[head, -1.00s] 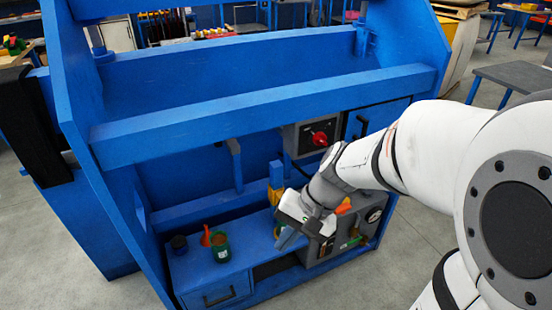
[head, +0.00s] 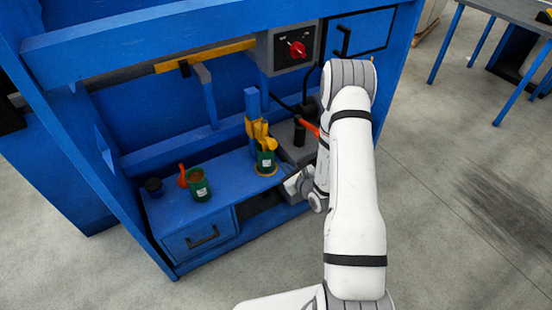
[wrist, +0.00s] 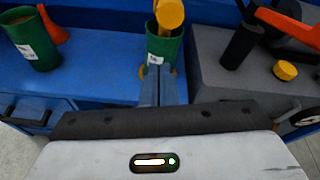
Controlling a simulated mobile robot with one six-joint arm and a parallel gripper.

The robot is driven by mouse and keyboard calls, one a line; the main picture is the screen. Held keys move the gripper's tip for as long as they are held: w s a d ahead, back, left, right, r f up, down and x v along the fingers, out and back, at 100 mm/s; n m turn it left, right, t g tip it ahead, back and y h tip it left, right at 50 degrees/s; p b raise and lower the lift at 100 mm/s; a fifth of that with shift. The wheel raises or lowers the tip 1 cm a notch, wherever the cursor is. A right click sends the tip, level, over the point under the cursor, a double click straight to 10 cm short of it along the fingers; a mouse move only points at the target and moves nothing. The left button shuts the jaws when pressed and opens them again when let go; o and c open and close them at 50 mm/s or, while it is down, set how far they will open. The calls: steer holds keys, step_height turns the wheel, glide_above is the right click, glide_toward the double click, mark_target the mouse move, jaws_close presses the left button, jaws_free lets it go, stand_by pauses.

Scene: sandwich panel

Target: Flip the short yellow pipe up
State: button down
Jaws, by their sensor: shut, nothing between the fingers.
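The short yellow pipe (head: 257,130) is mounted on a blue post above the low blue bench. Its end points down over a green can (head: 266,161). In the wrist view, the yellow pipe (wrist: 170,13) reaches down to the mouth of the green can (wrist: 164,47) just ahead of my fingers. My gripper (wrist: 158,78) is shut and empty, its fingertips low in front of the can; I cannot tell if they touch it. In the head view, the gripper's white body (head: 296,184) shows right of and below the can, its fingers mostly hidden.
A second green can (head: 198,185), a red-orange funnel (head: 182,176) and a dark cup (head: 153,186) stand left on the bench. A grey box (head: 286,143) with an orange lever (head: 308,126) is close on the right. A long yellow bar (head: 210,56) runs behind.

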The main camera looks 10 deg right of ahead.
steer(key=shift+s+d+f+m+h, duration=0.1)
steer(key=shift+d+f+m+h, duration=0.35)
steer(key=shift+d+f, duration=0.3)
steer(key=shift+a+f, duration=0.15)
steer(key=b, duration=0.1)
glide_toward(272, 154)
steer(key=x, duration=0.4)
steer(key=shift+f, duration=0.45)
steer(key=shift+w+a, duration=0.1)
steer(key=shift+w, duration=0.6)
steer(key=shift+s+a+r, duration=0.15)
steer(key=shift+r, duration=0.8)
steer(key=shift+s+a+r, duration=0.15)
steer(key=shift+r, duration=0.8)
